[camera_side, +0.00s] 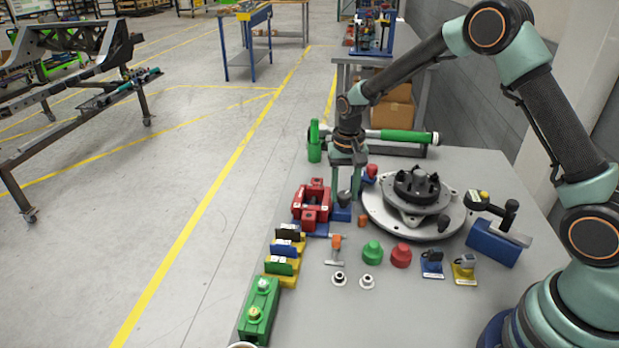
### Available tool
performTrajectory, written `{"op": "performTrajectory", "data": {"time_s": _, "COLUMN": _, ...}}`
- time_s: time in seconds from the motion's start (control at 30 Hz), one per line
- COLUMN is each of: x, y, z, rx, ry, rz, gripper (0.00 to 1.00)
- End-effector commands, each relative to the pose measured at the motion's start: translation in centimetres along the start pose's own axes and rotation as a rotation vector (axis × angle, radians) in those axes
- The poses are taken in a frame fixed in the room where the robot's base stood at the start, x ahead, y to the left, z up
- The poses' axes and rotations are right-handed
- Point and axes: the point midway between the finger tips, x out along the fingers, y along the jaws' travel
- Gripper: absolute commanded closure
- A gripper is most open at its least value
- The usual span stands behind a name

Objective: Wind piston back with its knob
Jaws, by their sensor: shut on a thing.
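The red caliper-like fixture (311,206) stands on the bench, left of my gripper. My gripper (348,193) points down beside it, its two pale green fingers around a small dark knob (344,199). The knob sits low between the fingertips, above a blue block (341,214) at the right of the red fixture. The fingers appear shut on this knob. The piston cannot be made out at this size, and the fingers partly cover the knob.
A round turntable with a black hub (417,186) stands close on the right. A green roller (405,136) lies behind. Red and green knobs (401,255), a blue block with a crank (494,241) and a green box (259,311) are in front. Bare bench lies at front centre.

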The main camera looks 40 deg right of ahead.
Motion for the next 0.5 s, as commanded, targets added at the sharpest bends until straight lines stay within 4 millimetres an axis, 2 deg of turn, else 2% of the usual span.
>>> {"op": "performTrajectory", "data": {"time_s": 0.2, "x": -0.10, "y": 0.06, "z": 0.08, "rx": 0.193, "ry": -0.003, "rz": 0.003, "gripper": 1.00}}
{"op": "performTrajectory", "data": {"time_s": 0.5, "x": -0.11, "y": 0.05, "z": 0.09, "rx": 0.391, "ry": -0.003, "rz": 0.003, "gripper": 1.00}}
